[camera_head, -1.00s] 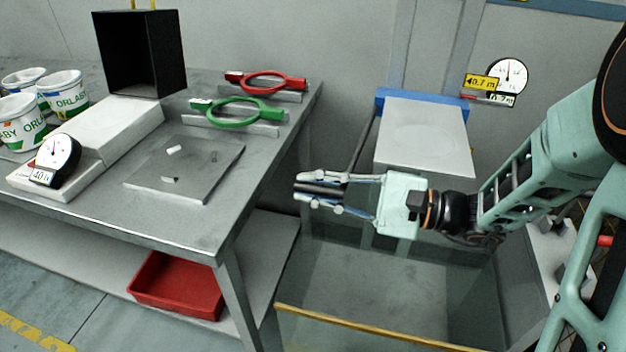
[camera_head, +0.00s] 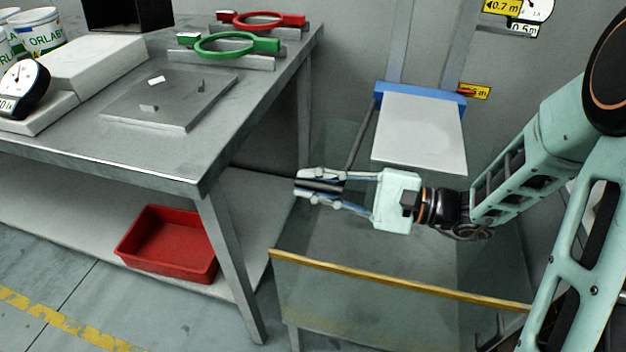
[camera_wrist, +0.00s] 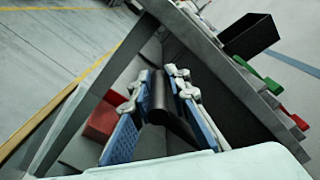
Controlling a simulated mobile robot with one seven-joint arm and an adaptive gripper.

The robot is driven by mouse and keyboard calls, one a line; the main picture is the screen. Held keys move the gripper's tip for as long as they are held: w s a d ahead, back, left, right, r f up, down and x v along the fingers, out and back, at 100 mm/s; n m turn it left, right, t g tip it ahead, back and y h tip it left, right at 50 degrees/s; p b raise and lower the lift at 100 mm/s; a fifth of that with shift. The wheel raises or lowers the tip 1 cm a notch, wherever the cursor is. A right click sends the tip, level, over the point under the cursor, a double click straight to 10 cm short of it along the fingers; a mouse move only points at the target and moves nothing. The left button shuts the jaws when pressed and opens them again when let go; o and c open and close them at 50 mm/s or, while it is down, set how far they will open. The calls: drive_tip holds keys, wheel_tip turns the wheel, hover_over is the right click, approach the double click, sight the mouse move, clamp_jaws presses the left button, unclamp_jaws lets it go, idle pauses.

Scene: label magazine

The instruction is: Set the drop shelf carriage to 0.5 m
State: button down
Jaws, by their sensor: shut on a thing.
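The drop shelf carriage is a white plate (camera_head: 420,142) with a blue back edge (camera_head: 415,92) against the wall rails. Its red pointer (camera_head: 466,92) lies against a yellow label (camera_head: 482,92), partly covered, ending in "5 m". A grey rod (camera_head: 361,135) runs from the carriage's left corner towards my gripper. My gripper (camera_head: 303,184) is shut on a dark round handle (camera_head: 322,186), which also shows between the fingers in the wrist view (camera_wrist: 163,97). A dial (camera_head: 534,8) at the upper right, partly cut off, carries a plate (camera_head: 524,29) reading "0.5m"; a yellow 0.7 m label (camera_head: 502,7) is beside it.
A metal table (camera_head: 195,155) stands at left with green (camera_head: 237,45) and red (camera_head: 262,20) ring holders. A red tray (camera_head: 170,245) sits on its lower shelf. A clear guard with a yellow top edge (camera_head: 400,277) stands in front of the carriage.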

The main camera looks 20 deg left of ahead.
drive_tip(key=c, duration=1.9)
unclamp_jaws()
drive_tip(key=shift+c, duration=0.2)
drive_tip(key=shift+d, duration=0.1)
drive_tip(key=d, duration=0.7)
drive_tip(key=shift+w+d, duration=0.2)
drive_tip(key=shift+w, duration=0.2)
